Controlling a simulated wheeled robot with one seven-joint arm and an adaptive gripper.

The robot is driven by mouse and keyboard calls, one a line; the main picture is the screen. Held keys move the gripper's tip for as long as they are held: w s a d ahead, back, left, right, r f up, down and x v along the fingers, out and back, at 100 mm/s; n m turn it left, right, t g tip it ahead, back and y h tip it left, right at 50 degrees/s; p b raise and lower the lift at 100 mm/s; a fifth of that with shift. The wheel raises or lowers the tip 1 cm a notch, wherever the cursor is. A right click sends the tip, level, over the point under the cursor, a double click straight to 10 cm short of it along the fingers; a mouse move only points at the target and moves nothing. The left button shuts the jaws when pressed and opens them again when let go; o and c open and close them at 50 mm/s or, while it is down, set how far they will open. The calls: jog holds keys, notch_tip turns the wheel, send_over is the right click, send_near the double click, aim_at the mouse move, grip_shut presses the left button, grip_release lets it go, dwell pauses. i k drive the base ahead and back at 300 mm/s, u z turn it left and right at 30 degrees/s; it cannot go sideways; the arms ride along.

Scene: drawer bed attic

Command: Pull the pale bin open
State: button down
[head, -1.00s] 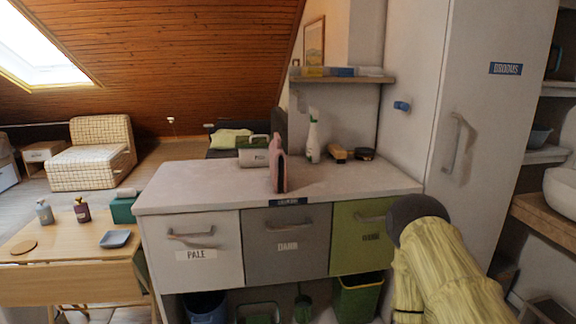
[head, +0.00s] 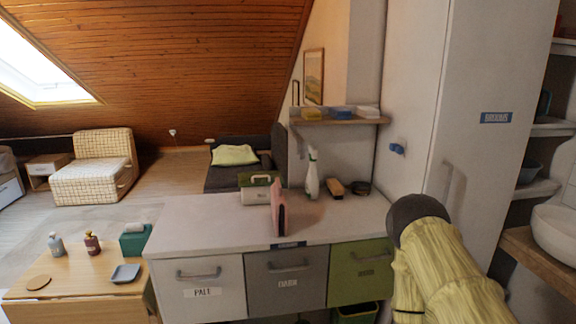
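The pale bin (head: 203,303) is the leftmost of three bin fronts under the counter, off-white with a grey bar handle (head: 199,274) and a "PALE" label. Its front looks flush with the grey "DARK" bin (head: 286,298) beside it, so it appears shut. My arm, in a yellow sleeve with a dark rounded joint, reaches up at the lower right. My gripper is not visible in the head view.
The green bin (head: 360,284) is at the right of the row. The countertop (head: 195,218) holds a pink upright item (head: 279,212), a green-white box (head: 257,192) and a spray bottle (head: 312,178). A wooden table (head: 75,291) stands close at left. A tall cabinet (head: 480,70) is at right.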

aim_at(206, 289)
jog(key=k, duration=1.15)
jog(key=u, duration=0.75)
jog(key=i, duration=1.55)
jog(key=z, duration=0.45)
